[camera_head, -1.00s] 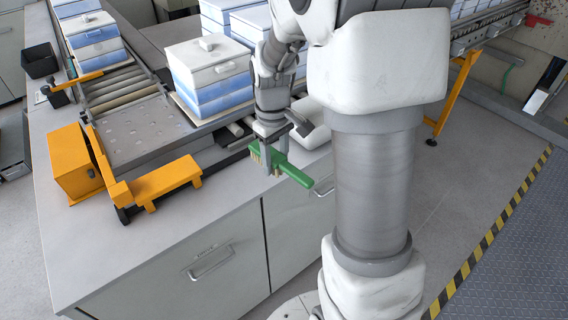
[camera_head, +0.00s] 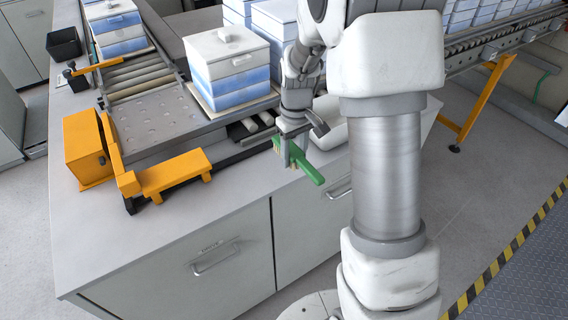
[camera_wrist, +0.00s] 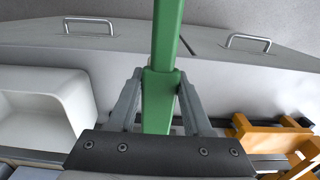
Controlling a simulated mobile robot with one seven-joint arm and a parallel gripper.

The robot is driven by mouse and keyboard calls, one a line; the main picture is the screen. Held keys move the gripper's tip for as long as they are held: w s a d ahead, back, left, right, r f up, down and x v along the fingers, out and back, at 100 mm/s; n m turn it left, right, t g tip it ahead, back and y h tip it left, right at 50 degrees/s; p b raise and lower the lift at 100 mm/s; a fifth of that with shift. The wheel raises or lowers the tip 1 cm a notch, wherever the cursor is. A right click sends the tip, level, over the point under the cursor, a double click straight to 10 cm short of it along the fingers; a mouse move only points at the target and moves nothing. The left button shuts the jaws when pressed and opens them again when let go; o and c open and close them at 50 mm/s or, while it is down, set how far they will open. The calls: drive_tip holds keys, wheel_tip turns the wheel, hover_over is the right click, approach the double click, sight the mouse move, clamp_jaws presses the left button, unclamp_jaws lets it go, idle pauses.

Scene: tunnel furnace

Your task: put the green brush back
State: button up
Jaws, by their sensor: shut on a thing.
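The green brush (camera_head: 308,172) is held by my gripper (camera_head: 292,158) above the front edge of the grey counter. In the head view its handle points down to the right, and pale bristles show beside the fingers. In the wrist view the green handle (camera_wrist: 158,105) runs between the two grey fingers of my gripper (camera_wrist: 160,100), which are shut on it. The brush head is mostly hidden by the gripper in the head view and does not show in the wrist view.
A white tray (camera_wrist: 45,112) lies on the counter (camera_head: 235,195), partly behind my arm. An orange stop bracket (camera_head: 175,172) and a roller conveyor (camera_head: 130,85) stand to the left. White-and-blue boxes (camera_head: 230,68) stand behind. A black bin (camera_head: 64,43) sits at the far left.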

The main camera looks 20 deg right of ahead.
sight(284, 174)
drive_tip(key=w+a+f, duration=0.2)
drive_tip(key=w, duration=0.1)
drive_tip(key=shift+f, duration=0.1)
drive_tip(key=shift+s+f, duration=0.1)
drive_tip(key=shift+f, duration=1.8)
drive_tip(key=shift+f, duration=0.25)
drive_tip(key=o, duration=1.2)
drive_tip(key=shift+r, duration=0.1)
